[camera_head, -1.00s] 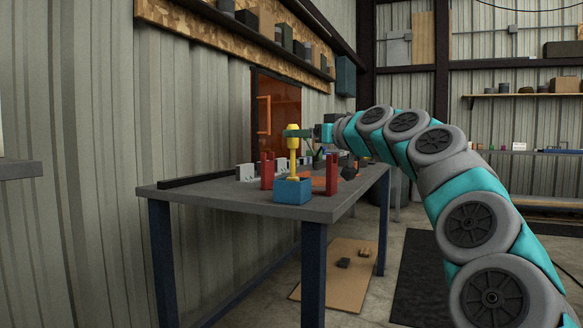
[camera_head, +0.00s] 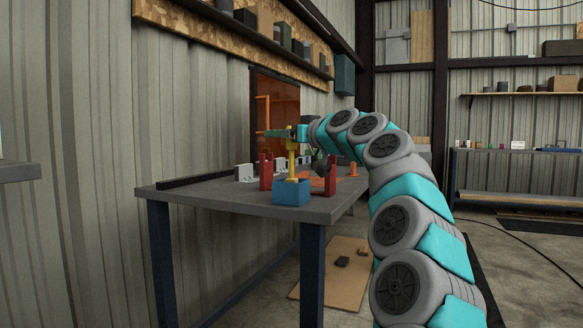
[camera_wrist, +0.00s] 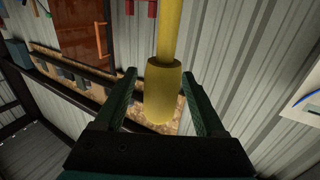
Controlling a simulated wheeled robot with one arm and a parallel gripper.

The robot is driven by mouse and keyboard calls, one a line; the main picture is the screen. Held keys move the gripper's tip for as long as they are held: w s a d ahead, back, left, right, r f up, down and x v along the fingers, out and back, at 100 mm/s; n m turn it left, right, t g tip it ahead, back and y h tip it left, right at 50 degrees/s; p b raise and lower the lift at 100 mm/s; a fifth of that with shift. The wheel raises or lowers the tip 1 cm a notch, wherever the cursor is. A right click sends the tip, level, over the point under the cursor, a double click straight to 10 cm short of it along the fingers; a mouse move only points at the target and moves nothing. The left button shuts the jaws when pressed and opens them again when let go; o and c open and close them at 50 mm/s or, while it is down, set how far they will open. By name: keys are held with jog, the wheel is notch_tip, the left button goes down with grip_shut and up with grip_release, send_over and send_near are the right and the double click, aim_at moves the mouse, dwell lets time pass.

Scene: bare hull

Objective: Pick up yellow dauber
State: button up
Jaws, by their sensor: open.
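The yellow dauber (camera_head: 292,164) stands upright in a blue block (camera_head: 291,193) near the table's front edge. My gripper (camera_head: 276,133) is at its upper end in the head view, and the teal fingers hide part of its top. In the wrist view the thick yellow end of the dauber (camera_wrist: 163,92) lies between the two green fingers of my gripper (camera_wrist: 160,74). The fingers are apart, with a visible gap on both sides of the dauber.
Red uprights (camera_head: 266,171) stand close behind the blue block on the grey table (camera_head: 225,198). A pale grey bracket (camera_head: 244,173) stands to their left, and orange parts (camera_head: 353,169) lie further back. A black bar (camera_head: 195,180) runs along the wall side.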

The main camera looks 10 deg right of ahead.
grip_shut()
dwell(0.5)
